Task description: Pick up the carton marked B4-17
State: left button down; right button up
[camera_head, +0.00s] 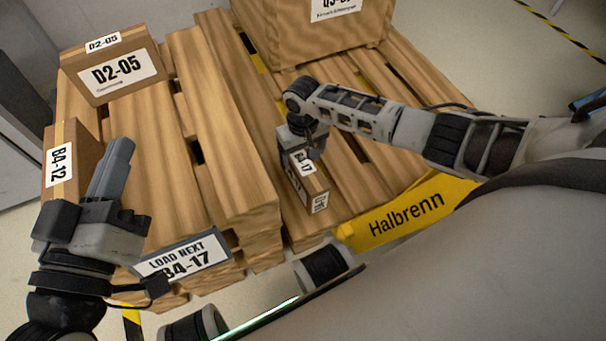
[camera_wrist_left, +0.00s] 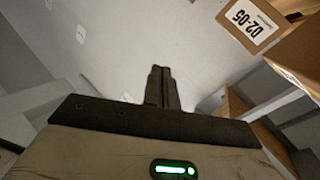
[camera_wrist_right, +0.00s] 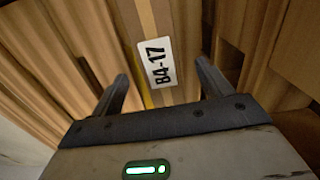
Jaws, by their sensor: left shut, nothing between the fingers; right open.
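The carton marked B4-17 (camera_head: 313,190) is a small brown box on the slats of the right-hand pallet. Its B4-17 label also shows in the right wrist view (camera_wrist_right: 158,62), between the fingers. My right gripper (camera_head: 300,150) is over the carton, open, with one finger on each side of it in the right wrist view (camera_wrist_right: 162,88). I cannot tell whether the fingers touch it. My left gripper (camera_head: 120,155) is shut and empty, beside the carton marked B4-12 (camera_head: 70,165). In the left wrist view its fingers (camera_wrist_left: 161,85) are together.
A carton marked D2-05 (camera_head: 120,75) stands on the left pallet's far end. A larger carton (camera_head: 310,35) is at the back of the right pallet. A sign reading LOAD NEXT B4-17 (camera_head: 182,258) is on the left pallet's front. A yellow Halbrenn panel (camera_head: 405,213) borders the right pallet.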

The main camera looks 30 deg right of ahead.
aim_at(303, 162)
jog(key=shift+f+b, duration=0.3)
jog(key=shift+f, duration=0.15)
notch_tip(303, 162, down, 4)
jog(key=b, duration=0.3)
jog(key=shift+w+f+b, duration=0.15)
jog(key=shift+f+b, duration=0.1)
jog(key=shift+b, duration=0.05)
pick_arm(q)
notch_tip(303, 162, up, 8)
jog(key=m+t+h, duration=0.3)
jog(key=m+h, duration=0.2)
jog(key=m, duration=0.2)
jog(key=shift+a+f+m, duration=0.15)
jog(key=shift+m, duration=0.15)
pick_arm(e)
grip_shut()
